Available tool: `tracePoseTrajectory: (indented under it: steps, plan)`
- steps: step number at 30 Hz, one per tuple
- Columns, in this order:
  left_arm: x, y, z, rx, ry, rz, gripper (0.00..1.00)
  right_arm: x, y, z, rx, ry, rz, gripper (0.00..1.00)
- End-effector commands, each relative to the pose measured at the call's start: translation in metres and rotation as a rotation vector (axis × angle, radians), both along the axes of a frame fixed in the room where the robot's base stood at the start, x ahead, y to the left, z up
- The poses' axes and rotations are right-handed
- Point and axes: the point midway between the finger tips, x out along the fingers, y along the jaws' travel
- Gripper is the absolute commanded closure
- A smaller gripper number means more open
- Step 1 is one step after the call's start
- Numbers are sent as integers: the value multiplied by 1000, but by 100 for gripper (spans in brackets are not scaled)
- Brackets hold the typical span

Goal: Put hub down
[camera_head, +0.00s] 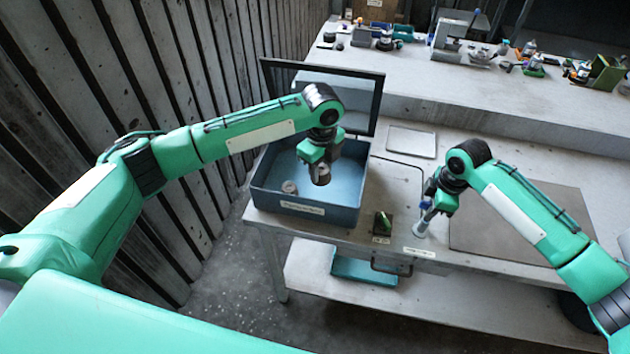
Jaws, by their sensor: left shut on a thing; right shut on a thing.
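My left gripper (320,163) is over the blue open box (305,210), pointing down. It is shut on a small grey cylindrical part (321,178), which looks like the hub and hangs inside the box outline. I cannot tell whether it touches the box floor. Another small grey round part (289,187) lies in the box at the left. My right gripper (428,207) is low over the table, right of the box. It is shut on a small blue and pale part (420,228), whose pale lower end is at or near the table top.
The box's dark lid frame (375,100) stands open behind it. A small green item on a dark block (382,224) stands between box and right gripper. A flat grey tray (411,142) and a brown-grey mat (520,225) lie on the table. Several parts line the back shelf.

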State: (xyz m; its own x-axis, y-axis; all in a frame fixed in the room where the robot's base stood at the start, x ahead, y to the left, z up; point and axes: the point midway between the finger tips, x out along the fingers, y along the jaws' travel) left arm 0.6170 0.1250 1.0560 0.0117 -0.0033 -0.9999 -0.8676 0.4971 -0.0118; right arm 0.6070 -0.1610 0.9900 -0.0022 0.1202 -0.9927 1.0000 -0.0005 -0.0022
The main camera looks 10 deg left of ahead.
Motion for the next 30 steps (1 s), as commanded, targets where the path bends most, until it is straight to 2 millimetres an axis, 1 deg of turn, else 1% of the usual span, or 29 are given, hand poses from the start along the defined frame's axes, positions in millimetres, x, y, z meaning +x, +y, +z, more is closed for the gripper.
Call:
tracePoseTrajectory:
  steps: [1, 3, 6, 9, 11, 18, 26, 30]
  plan:
    - [10, -5, -1, -1, 2, 1, 91, 0, 0, 0, 0, 0, -1, 100]
    - [22, -10, -4, 0, 4, -1, 91, 0, 0, 0, 0, 0, -1, 100]
    - [33, -14, -7, 2, 8, -2, 91, 0, 0, 0, 0, -1, -1, 100]
    - [39, -16, -9, 3, 11, -3, 91, 0, 0, 0, 0, -1, -1, 100]
    - [40, -17, -15, 4, 14, -3, 91, 0, 0, 0, 0, -1, -1, 100]
    - [41, -17, -58, 4, 14, -3, 91, 1, 0, 0, 0, -1, -1, 100]
    - [41, -17, -81, 4, 14, -4, 91, 0, 0, 0, 0, -1, -1, 100]
    - [41, -17, -101, 4, 14, -3, 91, 0, 0, 0, 0, -1, -1, 100]
